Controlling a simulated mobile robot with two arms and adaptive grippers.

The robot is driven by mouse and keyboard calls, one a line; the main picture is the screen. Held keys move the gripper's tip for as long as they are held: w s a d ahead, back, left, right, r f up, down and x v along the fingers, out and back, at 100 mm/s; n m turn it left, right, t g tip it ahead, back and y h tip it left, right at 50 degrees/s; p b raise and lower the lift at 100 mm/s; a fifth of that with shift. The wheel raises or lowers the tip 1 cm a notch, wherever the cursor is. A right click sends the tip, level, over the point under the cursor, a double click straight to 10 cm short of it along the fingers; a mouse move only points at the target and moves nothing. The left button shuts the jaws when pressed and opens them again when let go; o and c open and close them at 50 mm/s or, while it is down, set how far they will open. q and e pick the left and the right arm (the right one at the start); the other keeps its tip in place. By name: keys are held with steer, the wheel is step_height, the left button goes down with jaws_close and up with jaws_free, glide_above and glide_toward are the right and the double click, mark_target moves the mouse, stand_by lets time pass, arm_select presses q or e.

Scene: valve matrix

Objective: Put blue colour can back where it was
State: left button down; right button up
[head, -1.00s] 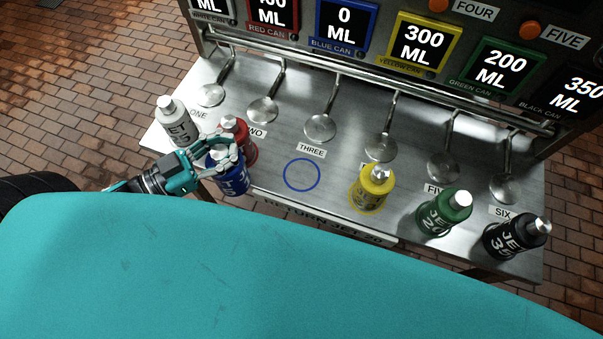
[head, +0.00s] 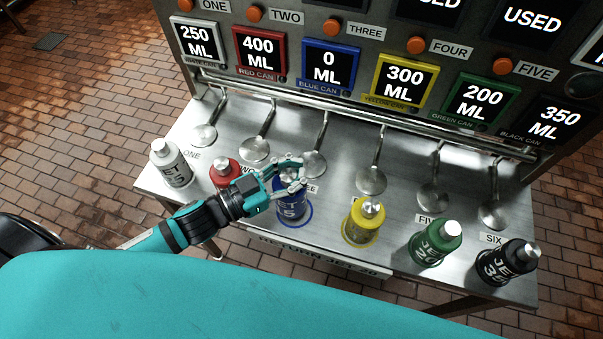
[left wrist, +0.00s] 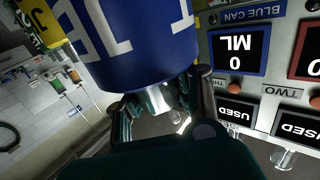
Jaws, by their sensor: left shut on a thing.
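The blue can (head: 292,208) is upright at the blue ring (head: 309,219) painted on the metal table, in front of the label THREE. The ring shows around its lower right side; I cannot tell whether its base touches the table. My left gripper (head: 291,180) is shut on the can's top and hides its cap. In the left wrist view the blue can (left wrist: 130,45) fills the top, with its silver neck (left wrist: 160,98) between the fingers (left wrist: 165,100). My right gripper is not in view.
A white can (head: 171,165) and a red can (head: 224,172) stand left of the blue can. A yellow can (head: 361,222), a green can (head: 436,243) and a black can (head: 507,262) stand right. Pipe spouts and the display panel (head: 330,65) are behind.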

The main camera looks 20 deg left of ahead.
arm_select(q)
steer(key=shift+w+d, duration=0.3)
steer(key=shift+d, duration=0.15)
steer(key=shift+f, duration=1.7)
steer(key=c, duration=1.9)
jaws_free()
steer(key=shift+a+f, duration=0.1)
steer(key=shift+f, duration=0.1)
steer(key=o, duration=0.7)
steer(key=shift+s, duration=0.1)
steer(key=shift+o, duration=0.2)
steer(key=shift+r, duration=0.1)
steer(key=b+v, duration=0.2)
steer(key=v, duration=1)
